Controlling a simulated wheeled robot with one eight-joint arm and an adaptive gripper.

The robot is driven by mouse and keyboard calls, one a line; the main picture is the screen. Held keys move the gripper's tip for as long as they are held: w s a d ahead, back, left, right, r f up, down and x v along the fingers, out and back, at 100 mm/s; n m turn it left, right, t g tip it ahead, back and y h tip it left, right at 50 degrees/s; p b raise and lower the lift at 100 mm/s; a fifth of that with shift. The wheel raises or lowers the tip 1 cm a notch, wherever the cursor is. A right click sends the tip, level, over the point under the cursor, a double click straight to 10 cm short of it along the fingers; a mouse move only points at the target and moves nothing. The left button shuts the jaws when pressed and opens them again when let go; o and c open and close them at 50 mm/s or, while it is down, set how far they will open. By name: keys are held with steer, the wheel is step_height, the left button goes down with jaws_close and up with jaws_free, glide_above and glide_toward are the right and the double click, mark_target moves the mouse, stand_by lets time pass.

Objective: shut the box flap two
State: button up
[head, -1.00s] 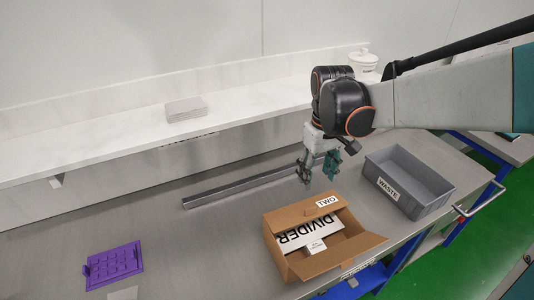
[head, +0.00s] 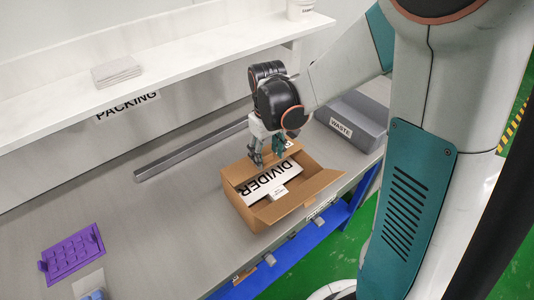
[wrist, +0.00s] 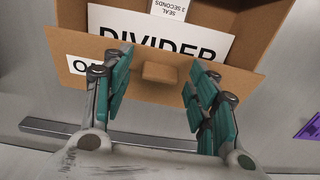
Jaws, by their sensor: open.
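The brown cardboard box (head: 265,214) stands open on the bench, with a white DIVIDER card (head: 268,183) inside. Flap two (wrist: 220,84) runs along the box's far edge in the head view and is not folded down over the opening. In the wrist view a small cardboard tab (wrist: 160,73) sits at its middle, and its label (wrist: 76,66) is partly hidden by a finger. My gripper (head: 268,156) is open and empty at this flap. In the wrist view my gripper (wrist: 160,60) has its fingers either side of the tab; contact cannot be told.
A grey WASTE bin (head: 352,122) stands right of the box. A metal rail (head: 185,152) lies behind it. A purple panel (head: 72,254) lies at the left. A shelf (head: 150,80) runs above the back.

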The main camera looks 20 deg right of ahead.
jaws_close()
steer(key=shift+s+d+f+t+b, duration=0.1)
steer(key=shift+s+f+t+b, duration=0.2)
steer(key=shift+f+t, duration=0.15)
steer(key=shift+s+f+b, duration=0.2)
steer(key=shift+f+b, duration=0.1)
steer(key=shift+b, duration=0.05)
jaws_free()
steer(key=shift+r, duration=0.1)
